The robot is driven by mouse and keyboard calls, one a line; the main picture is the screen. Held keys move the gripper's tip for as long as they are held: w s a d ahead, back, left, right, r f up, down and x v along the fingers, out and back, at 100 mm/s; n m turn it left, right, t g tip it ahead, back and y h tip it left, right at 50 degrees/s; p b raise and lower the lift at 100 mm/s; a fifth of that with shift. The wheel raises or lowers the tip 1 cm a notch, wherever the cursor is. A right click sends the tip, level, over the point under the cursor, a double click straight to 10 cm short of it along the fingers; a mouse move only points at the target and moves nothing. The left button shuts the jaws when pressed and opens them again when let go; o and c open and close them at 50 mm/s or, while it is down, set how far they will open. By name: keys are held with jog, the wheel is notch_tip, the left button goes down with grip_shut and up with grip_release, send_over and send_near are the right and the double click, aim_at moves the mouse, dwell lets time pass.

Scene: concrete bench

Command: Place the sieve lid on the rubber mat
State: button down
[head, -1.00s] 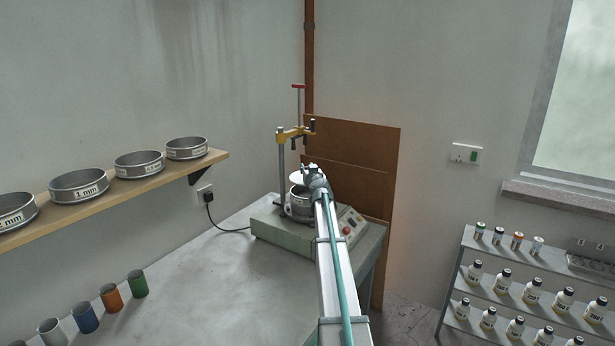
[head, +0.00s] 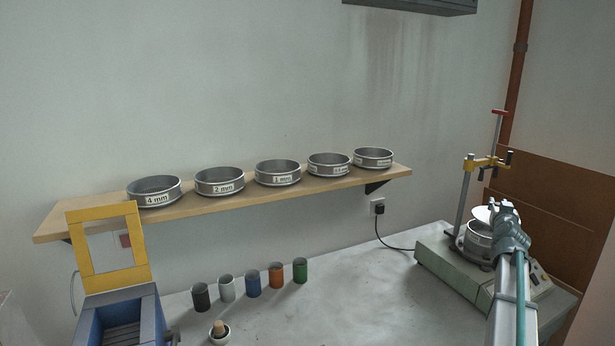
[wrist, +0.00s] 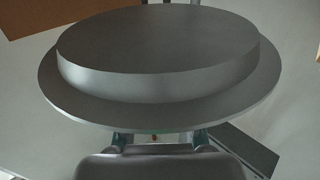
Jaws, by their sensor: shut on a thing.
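The sieve lid (head: 483,214) is a pale round disc in the head view, at the right, above the sieve pan on the shaker. In the wrist view the lid (wrist: 160,60) fills most of the picture as a grey stepped disc with a wide flange. My gripper (head: 499,210) is shut on the lid; its fingertips (wrist: 160,138) are partly hidden under the near rim in the wrist view. I cannot make out a rubber mat in either view.
The sieve shaker (head: 458,270), with a post and yellow clamp (head: 487,162), stands on the concrete bench (head: 345,290). Several sieves line the wooden shelf (head: 335,183). Coloured cups (head: 253,286) stand below. A blue-grey box with a yellow frame (head: 108,250) is at left. Mid-bench is clear.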

jog(key=s+a+f+n+t+y, duration=0.1)
jog(key=s+a+f+n+y, duration=0.15)
jog(key=a, duration=1.45)
jog(key=s+a+f+n+y, duration=0.1)
jog(key=s+a+f+y, duration=0.15)
jog(key=a, duration=1.45)
jog(key=s+a+f+n+t+y, duration=0.1)
jog(key=s+a+f+n+y, duration=0.15)
jog(key=a, duration=1.45)
jog(key=w+d+r+m+h, duration=0.2)
jog(key=d, duration=1.4)
jog(key=w+d+r+m+g+h, duration=0.1)
jog(key=w+d+r+m+h, duration=0.1)
jog(key=d, duration=1.4)
jog(key=w+d+r+m+g+h, duration=0.1)
jog(key=w+d+r+m+h, duration=0.1)
jog(key=d, duration=1.5)
jog(key=shift+w+r+h, duration=0.5)
jog(key=shift+h, duration=0.25)
jog(key=w+d, duration=0.1)
jog(key=w+d+r, duration=0.1)
jog(key=d, duration=0.1)
jog(key=shift+w+d, duration=0.1)
jog(key=shift+w, duration=0.15)
jog(key=shift+w+a+n+y, duration=0.15)
jog(key=shift+a+n+y, duration=0.15)
jog(key=shift+y, duration=0.1)
